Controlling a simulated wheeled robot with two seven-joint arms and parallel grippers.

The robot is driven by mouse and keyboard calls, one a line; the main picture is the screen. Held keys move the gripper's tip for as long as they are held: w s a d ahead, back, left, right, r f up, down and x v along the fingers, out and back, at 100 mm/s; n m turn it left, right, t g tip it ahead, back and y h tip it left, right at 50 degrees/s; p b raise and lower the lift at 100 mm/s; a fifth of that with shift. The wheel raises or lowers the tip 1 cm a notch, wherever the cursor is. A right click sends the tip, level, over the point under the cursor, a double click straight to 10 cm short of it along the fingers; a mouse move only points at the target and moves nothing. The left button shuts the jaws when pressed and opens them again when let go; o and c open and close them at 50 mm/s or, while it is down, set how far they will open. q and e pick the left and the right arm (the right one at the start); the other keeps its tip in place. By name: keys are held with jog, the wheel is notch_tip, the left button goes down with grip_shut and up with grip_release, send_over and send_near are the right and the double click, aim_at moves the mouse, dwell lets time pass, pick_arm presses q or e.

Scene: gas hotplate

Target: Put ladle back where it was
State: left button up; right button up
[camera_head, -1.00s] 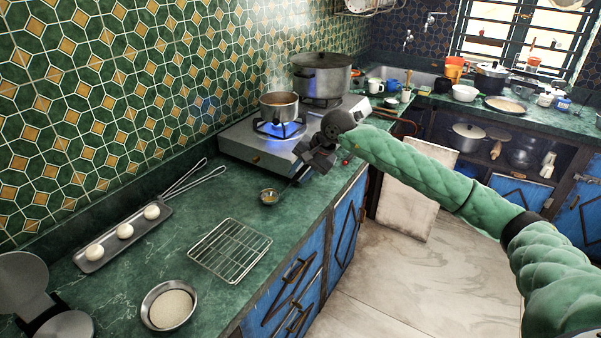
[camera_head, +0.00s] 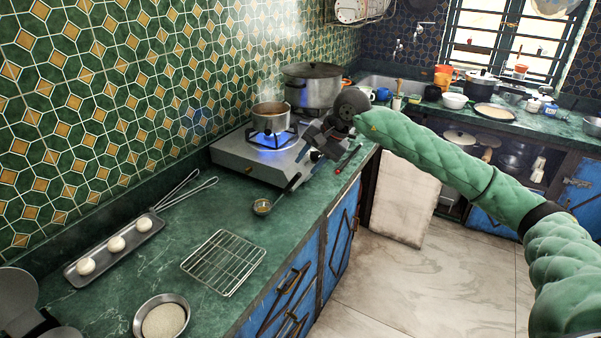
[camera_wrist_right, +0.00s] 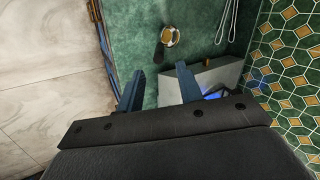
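The ladle (camera_head: 262,206) lies on the green counter in front of the stove. Its small round bowl faces left and its dark handle runs up and right towards the stove's front corner. It also shows in the right wrist view (camera_wrist_right: 171,37), ahead of the fingers. My right gripper (camera_head: 313,153) is above the stove's front right corner, past the handle end.
A pot (camera_head: 271,117) sits over a blue flame on the stove (camera_head: 240,156), with a larger lidded pot (camera_head: 312,88) behind. A wire rack (camera_head: 223,262), a tray with white balls (camera_head: 75,270) and a bowl (camera_head: 162,318) occupy the near counter.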

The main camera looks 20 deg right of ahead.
pick_arm(q)
jog(key=shift+s+d+f, duration=0.1)
jog(key=shift+s+f, duration=0.1)
jog(key=shift+s, duration=0.45)
pick_arm(e)
jog(key=v, duration=0.2)
jog(key=shift+s+d+r, duration=0.1)
jog(key=shift+d+r, duration=0.05)
jog(key=shift+r, duration=0.1)
pick_arm(q)
jog(key=shift+w, duration=0.15)
